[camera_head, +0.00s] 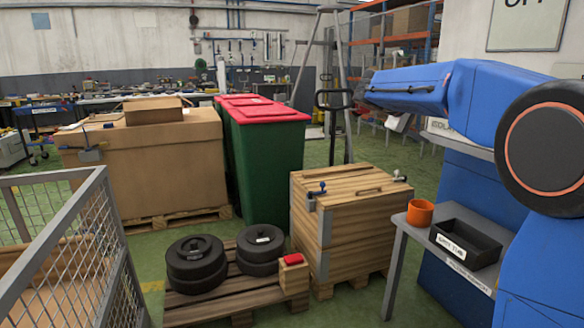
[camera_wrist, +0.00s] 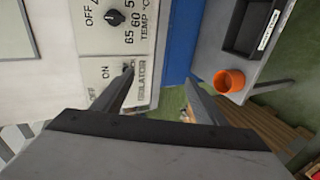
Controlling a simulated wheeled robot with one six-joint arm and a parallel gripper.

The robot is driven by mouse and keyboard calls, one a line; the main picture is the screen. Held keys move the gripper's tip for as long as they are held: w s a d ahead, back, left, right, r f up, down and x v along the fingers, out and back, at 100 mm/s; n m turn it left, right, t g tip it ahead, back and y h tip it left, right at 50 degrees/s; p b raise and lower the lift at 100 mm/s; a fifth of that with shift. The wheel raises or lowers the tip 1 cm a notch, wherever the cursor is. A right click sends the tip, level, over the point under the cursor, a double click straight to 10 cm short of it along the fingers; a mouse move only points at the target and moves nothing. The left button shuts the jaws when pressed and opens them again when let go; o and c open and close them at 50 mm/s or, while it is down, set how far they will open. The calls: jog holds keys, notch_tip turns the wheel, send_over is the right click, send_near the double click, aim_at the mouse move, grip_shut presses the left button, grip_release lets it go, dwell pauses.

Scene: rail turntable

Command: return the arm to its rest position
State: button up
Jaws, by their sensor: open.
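My gripper (camera_wrist: 160,75) shows in the wrist view with its two fingers apart and nothing between them. Its left finger overlaps a pale control panel (camera_wrist: 103,45), with the fingertip by the switch in the lower ON/OFF area. I cannot tell whether it touches. The panel has a black temperature dial (camera_wrist: 115,17) above that switch. In the head view my blue arm reaches across the upper right, bent and folded toward the left. The gripper is mostly hidden behind the arm there.
A grey side table (camera_head: 398,238) holds an orange cup (camera_head: 420,212) and a black tray (camera_head: 466,243). A wooden crate (camera_head: 350,225) stands left of it. Black round weights (camera_head: 196,263) lie on a pallet. A mesh cage (camera_head: 75,250) is at left; green floor shows between.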

jog(key=s+a+f+y, duration=0.15)
jog(key=s+f, duration=0.25)
jog(key=s, duration=0.4)
jog(key=s+a+f+m+g+y, duration=0.1)
jog(key=s+f+y, duration=0.2)
jog(key=s+f, duration=0.35)
jog(key=s+a+f+y, duration=0.1)
jog(key=s+f+y, duration=0.1)
jog(key=s, duration=0.8)
jog(key=s+a+f+m+y, duration=0.1)
jog(key=s+a+f, duration=0.3)
jog(key=s+f, duration=0.5)
jog(key=s+a+f+m+y, duration=0.2)
jog(key=s+a+f+y, duration=0.2)
jog(key=s+f, duration=0.5)
jog(key=s+a, duration=0.1)
jog(key=s, duration=0.3)
jog(key=shift+s+a, duration=0.15)
jog(key=shift+a, duration=0.1)
jog(key=shift+y, duration=0.25)
